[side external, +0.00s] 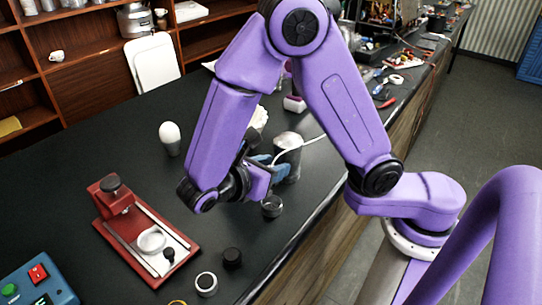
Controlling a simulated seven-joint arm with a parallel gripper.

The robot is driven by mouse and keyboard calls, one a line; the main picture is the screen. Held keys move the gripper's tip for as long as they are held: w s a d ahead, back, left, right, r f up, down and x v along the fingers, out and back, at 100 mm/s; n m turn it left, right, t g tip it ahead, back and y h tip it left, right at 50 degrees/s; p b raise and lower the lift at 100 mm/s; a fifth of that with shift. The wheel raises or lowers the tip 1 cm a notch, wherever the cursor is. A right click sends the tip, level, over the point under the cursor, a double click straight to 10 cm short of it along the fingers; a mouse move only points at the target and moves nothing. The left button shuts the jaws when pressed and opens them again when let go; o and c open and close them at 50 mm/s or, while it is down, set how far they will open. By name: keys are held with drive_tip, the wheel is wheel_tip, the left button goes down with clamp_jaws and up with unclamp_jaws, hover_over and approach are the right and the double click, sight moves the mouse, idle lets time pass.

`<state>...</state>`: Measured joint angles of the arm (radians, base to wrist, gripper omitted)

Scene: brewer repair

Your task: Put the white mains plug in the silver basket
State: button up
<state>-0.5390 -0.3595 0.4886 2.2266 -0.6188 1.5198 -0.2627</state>
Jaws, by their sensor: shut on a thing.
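My gripper (270,163), with blue fingers, is low over the dark table beside a grey cylindrical container (290,160), and appears shut. A white cable (314,139) runs from behind my arm to the container's rim, towards the fingers. The white mains plug itself is hidden at the fingers; the cable suggests it is what they hold. The grey, silvery container stands upright just right of the fingers and may be the silver basket. I cannot tell whether the fingers touch it.
A small dark cup (272,207) stands just in front of my gripper. A red stand (124,222), a black cap (232,258) and a white-rimmed cup (206,284) are nearer the front. A white rounded object (170,137) stands behind left. The table's left middle is clear.

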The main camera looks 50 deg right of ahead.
drive_tip(key=shift+f, duration=3.4)
drive_tip(key=o, duration=1.1)
drive_tip(key=shift+r, duration=3.55)
